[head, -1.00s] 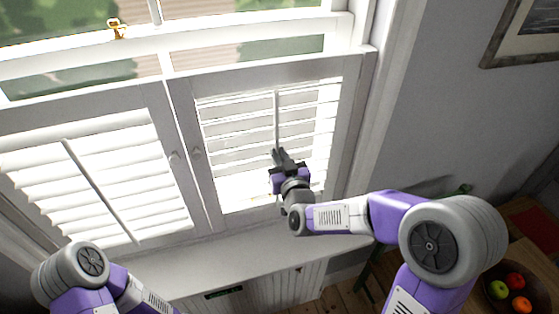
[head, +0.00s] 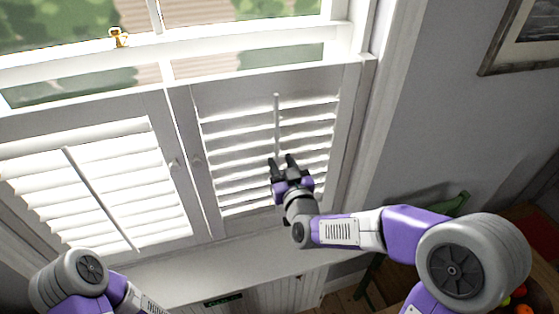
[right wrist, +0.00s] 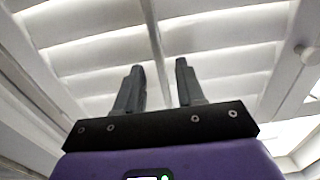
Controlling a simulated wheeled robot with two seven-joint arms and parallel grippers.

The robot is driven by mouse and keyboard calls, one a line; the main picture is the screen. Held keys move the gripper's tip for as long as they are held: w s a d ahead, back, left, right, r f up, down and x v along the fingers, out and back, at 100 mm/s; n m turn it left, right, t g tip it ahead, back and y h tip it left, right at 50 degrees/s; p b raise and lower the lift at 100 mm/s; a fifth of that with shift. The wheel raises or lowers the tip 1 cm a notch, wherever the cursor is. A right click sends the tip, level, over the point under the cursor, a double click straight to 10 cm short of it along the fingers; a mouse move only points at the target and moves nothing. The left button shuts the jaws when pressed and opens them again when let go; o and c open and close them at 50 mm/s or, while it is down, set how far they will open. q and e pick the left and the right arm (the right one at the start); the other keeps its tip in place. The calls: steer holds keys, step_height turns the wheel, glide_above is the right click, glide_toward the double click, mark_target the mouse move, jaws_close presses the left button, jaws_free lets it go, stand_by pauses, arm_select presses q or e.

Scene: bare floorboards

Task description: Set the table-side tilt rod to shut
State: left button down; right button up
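The table-side tilt rod (head: 276,122) is a thin pale bar on the right shutter panel (head: 318,178). The slats of this panel lie tilted, overlapping closely, with only thin bright lines between them. My right gripper (head: 281,161) is in front of the rod's lower part, its two dark fingers spread apart. In the right wrist view the rod (right wrist: 153,45) runs down between the two open fingers (right wrist: 159,82); whether they touch it cannot be told. My left arm shows at the lower left, but its gripper is out of view.
The left shutter panel (head: 90,185) has its own tilt rod (head: 100,198) and bright slats. A small knob (head: 173,163) sits on its frame. A white sill (head: 215,262) runs below. A brass latch (head: 118,38) is above. A green chair (head: 448,205) and fruit (head: 521,292) are at right.

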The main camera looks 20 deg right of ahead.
steer(key=s, duration=0.5)
steer(key=shift+s+d+b, duration=0.1)
steer(key=shift+s+b, duration=0.2)
steer(key=shift+s, duration=0.05)
